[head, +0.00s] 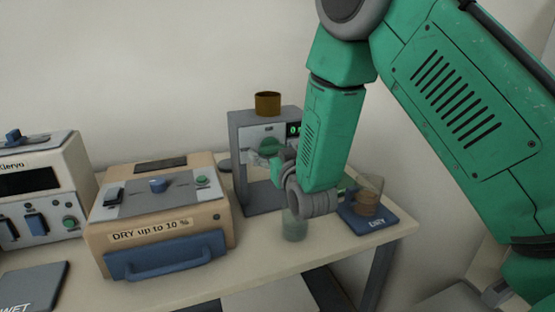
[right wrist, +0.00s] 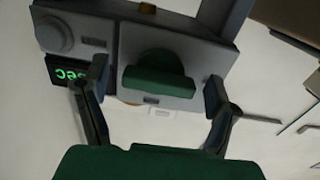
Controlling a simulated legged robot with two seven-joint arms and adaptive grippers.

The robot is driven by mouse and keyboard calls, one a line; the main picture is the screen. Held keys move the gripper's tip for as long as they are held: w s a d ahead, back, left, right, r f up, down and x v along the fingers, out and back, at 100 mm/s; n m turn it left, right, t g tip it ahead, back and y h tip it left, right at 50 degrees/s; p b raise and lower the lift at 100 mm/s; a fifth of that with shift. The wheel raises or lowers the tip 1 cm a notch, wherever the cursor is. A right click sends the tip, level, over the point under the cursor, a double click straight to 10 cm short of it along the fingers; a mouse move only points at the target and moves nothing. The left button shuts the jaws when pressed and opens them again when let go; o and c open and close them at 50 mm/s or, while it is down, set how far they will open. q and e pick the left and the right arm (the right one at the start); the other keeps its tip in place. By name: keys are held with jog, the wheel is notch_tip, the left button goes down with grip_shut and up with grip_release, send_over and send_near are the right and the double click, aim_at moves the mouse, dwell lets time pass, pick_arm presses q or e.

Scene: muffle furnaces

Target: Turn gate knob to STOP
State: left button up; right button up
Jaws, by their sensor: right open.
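The green gate knob (head: 268,145) is on the front of a grey machine (head: 245,165) with a brown cup on top. In the right wrist view the knob (right wrist: 160,78) shows as a green disc with a raised green bar. My right gripper (head: 272,160) is in front of the machine, close to the knob. In the right wrist view its open fingers (right wrist: 155,88) stand on either side of the knob, with a gap to each side. The small labels on the panel are too small to read. My left gripper is not in view.
A green-digit display (right wrist: 70,73) and a round grey knob (right wrist: 53,34) are beside the green knob. A clear glass (head: 294,226) stands below my right gripper. A blue DRY tray (head: 385,222) is at the right; a beige DRY box (head: 215,215) is at the left.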

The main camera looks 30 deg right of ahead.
jog(key=v, duration=1.1)
jog(key=shift+s+a, duration=0.2)
jog(key=shift+f, duration=0.2)
